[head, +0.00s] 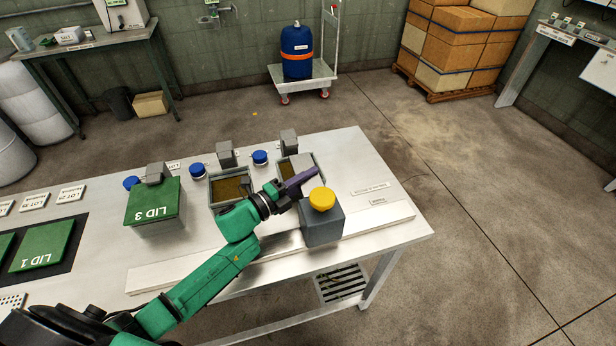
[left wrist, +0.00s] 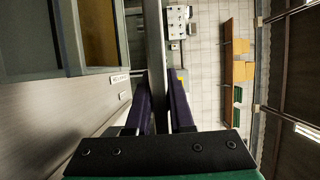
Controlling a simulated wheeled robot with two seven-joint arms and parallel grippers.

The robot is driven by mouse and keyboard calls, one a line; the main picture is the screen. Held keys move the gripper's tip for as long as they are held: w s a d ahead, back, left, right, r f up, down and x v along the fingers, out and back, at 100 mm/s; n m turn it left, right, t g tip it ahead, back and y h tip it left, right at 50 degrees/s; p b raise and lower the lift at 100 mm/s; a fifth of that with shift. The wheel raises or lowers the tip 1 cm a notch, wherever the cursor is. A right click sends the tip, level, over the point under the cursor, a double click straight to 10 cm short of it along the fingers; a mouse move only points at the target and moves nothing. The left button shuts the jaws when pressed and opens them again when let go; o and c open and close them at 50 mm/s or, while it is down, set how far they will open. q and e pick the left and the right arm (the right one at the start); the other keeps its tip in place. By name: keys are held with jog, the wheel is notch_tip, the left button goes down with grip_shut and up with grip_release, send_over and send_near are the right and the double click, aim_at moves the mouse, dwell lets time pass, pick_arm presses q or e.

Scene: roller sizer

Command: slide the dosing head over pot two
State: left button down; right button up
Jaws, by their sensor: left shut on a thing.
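The dosing head (head: 322,228), a dark grey block with a yellow knob on top, stands at the right part of the long pale rail (head: 375,228). My left gripper (head: 302,183) has its purple fingers just behind the block. In the left wrist view the fingers (left wrist: 163,105) are shut on a grey upright bar (left wrist: 155,40), which appears to belong to the dosing head. Behind the rail, the middle pot (head: 230,200) is open with brown contents. The right pot (head: 318,162) is partly hidden by my gripper. The left pot carries green LID 3 (head: 153,203). Pot numbers are unreadable.
Blue knobs (head: 260,157) and grey blocks (head: 225,153) stand behind the pots. Green LID 1 (head: 42,247) lies on a dark mat at left. The rail is clear left of the dosing head, beneath my forearm. The table's right end holds small labels (head: 370,188).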

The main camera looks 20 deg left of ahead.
pick_arm(q)
jog(key=s+a, duration=0.5)
jog(key=a, duration=0.3)
jog(key=s+a+p, duration=0.1)
jog(key=s+a, duration=0.4)
jog(key=a, duration=0.4)
jog(key=shift+s, duration=0.35)
jog(key=c, duration=0.8)
grip_release()
jog(key=b+v, duration=0.2)
jog(key=v, duration=1.2)
jog(key=shift+s+a, duration=0.2)
jog(key=shift+s, duration=0.05)
jog(key=shift+r, duration=0.1)
